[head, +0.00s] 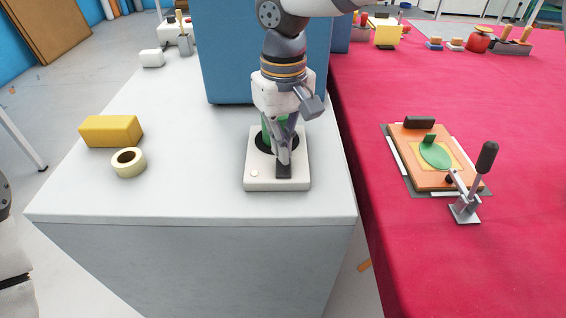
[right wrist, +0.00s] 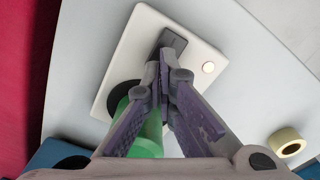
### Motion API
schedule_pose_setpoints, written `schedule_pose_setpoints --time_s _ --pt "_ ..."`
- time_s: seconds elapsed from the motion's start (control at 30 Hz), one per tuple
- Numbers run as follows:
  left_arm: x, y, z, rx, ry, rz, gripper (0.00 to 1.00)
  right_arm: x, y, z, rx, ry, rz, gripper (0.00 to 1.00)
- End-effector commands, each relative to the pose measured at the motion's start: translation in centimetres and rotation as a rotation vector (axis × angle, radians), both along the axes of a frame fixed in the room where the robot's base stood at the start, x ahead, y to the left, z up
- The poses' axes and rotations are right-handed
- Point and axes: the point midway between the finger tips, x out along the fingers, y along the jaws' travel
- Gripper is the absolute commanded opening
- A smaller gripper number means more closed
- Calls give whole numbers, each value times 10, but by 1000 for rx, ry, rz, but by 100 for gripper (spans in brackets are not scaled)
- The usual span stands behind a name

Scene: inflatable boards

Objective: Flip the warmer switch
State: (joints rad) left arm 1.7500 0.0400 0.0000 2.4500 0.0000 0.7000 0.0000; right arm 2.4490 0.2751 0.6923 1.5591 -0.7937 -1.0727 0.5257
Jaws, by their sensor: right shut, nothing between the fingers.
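The warmer (head: 257,183) is a white slab near the front right of the grey-white table. It has a dark round plate, a black switch (head: 284,172) at its front and a small pale round light (head: 254,173). In the right wrist view the switch (right wrist: 174,41) and the light (right wrist: 208,68) show clearly. A green cup (right wrist: 150,135) stands on the plate, mostly hidden behind my gripper. My right gripper (head: 284,158) points down, shut and empty, with its tips at the switch; I cannot tell whether they touch it. My left gripper is out of view.
A yellow block (head: 111,130) and a cream tape roll (head: 128,163) lie to the left. A blue box (head: 225,75) stands behind the warmer. The red-covered table (head: 420,265) on the right holds an orange board with a toggle clamp (head: 466,205). The table's front left is clear.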

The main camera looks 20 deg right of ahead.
Motion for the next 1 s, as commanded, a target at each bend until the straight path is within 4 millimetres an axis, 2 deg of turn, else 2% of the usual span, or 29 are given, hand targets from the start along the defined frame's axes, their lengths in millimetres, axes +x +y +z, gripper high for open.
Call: schedule_pose_setpoints --time_s 1.0 --pt "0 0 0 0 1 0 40 0 0 -16 0 0 0 0"
